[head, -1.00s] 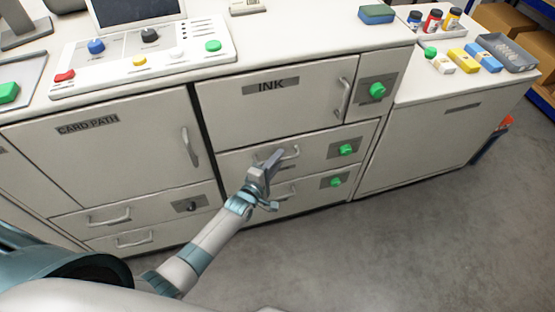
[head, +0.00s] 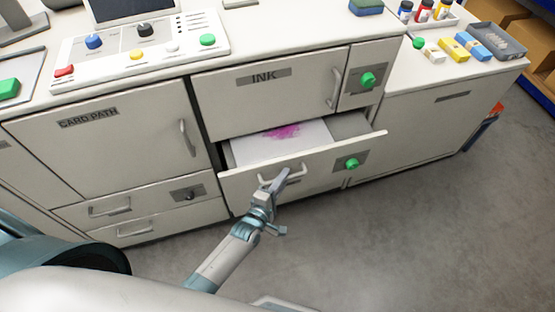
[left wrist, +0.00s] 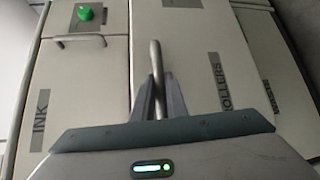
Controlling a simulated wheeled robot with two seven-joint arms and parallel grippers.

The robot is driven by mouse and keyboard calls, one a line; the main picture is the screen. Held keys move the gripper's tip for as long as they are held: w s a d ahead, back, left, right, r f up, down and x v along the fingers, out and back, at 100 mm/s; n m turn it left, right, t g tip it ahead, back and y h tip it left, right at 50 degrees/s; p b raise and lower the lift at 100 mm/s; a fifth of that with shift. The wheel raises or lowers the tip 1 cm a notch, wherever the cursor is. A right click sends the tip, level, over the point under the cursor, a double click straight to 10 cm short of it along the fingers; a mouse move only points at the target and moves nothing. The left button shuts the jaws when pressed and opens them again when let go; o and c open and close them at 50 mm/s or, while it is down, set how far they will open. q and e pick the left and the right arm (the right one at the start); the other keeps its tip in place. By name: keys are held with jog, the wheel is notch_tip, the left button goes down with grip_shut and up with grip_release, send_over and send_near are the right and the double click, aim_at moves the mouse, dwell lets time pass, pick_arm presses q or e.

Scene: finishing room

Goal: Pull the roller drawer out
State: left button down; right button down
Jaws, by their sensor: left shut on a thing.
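The roller drawer (head: 325,170) sits under the INK door and stands partly out of the cabinet. Its open top shows a white sheet-like surface with a magenta stain (head: 283,131). The drawer front has a bar handle (head: 296,174) and a green knob (head: 352,163). My left gripper (head: 275,180) is shut on the handle, in front of the drawer. In the left wrist view the handle (left wrist: 157,62) stands between the two fingers, beside a panel labelled ROLLERS (left wrist: 218,82). My right gripper is not in view.
The INK door (head: 265,95) above is shut. The CARD PATH door (head: 110,145) and small drawers to the left are shut. Bottles, colored blocks and a grey tray (head: 497,40) stand on the right counter. The grey floor (head: 420,230) in front is clear.

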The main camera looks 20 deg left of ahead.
pick_arm(q)
jog(key=s+d, duration=0.6)
jog(key=s, duration=0.3)
jog(key=s+d, duration=0.6)
jog(key=s, duration=0.3)
jog(key=shift+s+d+p, duration=0.25)
jog(key=shift+d+p, duration=0.05)
jog(key=shift+p, duration=0.1)
jog(key=c, duration=2)
grip_release()
jog(key=shift+c, duration=0.2)
jog(key=shift+s, duration=0.1)
jog(key=p+v, duration=0.1)
jog(key=v, duration=0.6)
jog(key=shift+s, duration=0.15)
